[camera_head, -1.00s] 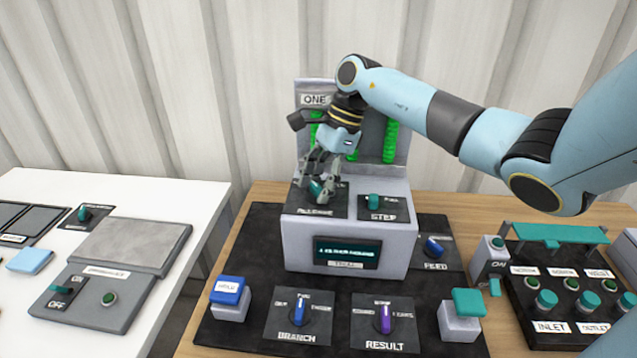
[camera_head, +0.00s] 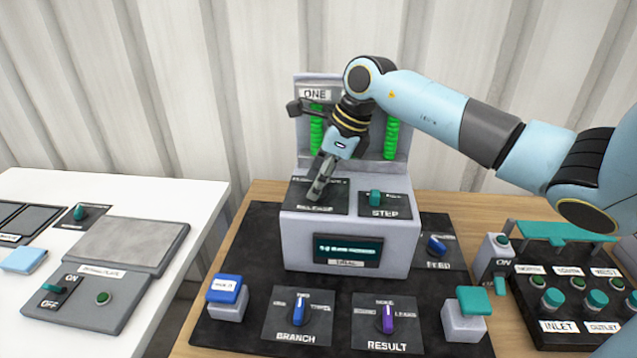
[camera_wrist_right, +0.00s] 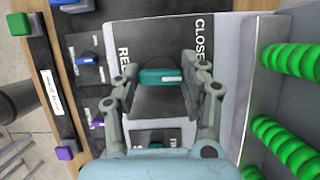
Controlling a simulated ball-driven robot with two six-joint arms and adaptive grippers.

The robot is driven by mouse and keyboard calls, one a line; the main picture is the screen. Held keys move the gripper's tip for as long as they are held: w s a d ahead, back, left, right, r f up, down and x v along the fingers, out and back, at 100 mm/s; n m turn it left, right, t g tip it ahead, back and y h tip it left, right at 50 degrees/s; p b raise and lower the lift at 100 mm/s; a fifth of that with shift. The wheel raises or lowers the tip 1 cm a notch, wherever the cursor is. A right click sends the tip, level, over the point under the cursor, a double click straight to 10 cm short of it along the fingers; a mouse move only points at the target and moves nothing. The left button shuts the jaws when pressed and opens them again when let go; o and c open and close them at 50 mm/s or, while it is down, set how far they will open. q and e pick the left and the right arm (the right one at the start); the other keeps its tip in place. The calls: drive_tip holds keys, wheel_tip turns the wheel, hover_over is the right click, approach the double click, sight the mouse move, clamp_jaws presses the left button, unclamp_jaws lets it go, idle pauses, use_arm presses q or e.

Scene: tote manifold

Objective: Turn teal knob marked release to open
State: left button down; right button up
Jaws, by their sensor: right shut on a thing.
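The teal release knob (camera_wrist_right: 160,76) sits on a dark plate between the two fingers of my right gripper in the right wrist view. Its long side runs from finger to finger. My right gripper (camera_head: 316,192) is shut on it, pointing down at the release plate (camera_head: 336,204) on top of the grey box. In the head view the fingers hide the knob and part of the RELEASE label. The words CLOSED and part of RELEASE show around the knob in the wrist view. My left gripper is not in view.
The teal STEP knob (camera_head: 375,197) stands close to the right of the gripper. An upright panel with green coils (camera_head: 391,138) rises behind. The BRANCH knob (camera_head: 299,311), RESULT knob (camera_head: 387,318) and a blue button (camera_head: 226,283) are in front.

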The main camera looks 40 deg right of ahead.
drive_tip(key=m+h, duration=0.1)
drive_tip(key=m, duration=0.2)
drive_tip(key=m+t+h+b, duration=0.1)
drive_tip(key=m, duration=0.2)
drive_tip(key=shift+m, duration=0.3)
idle(0.4)
drive_tip(key=o, duration=1.2)
drive_tip(key=v, duration=1.2)
drive_tip(key=shift+a, duration=0.25)
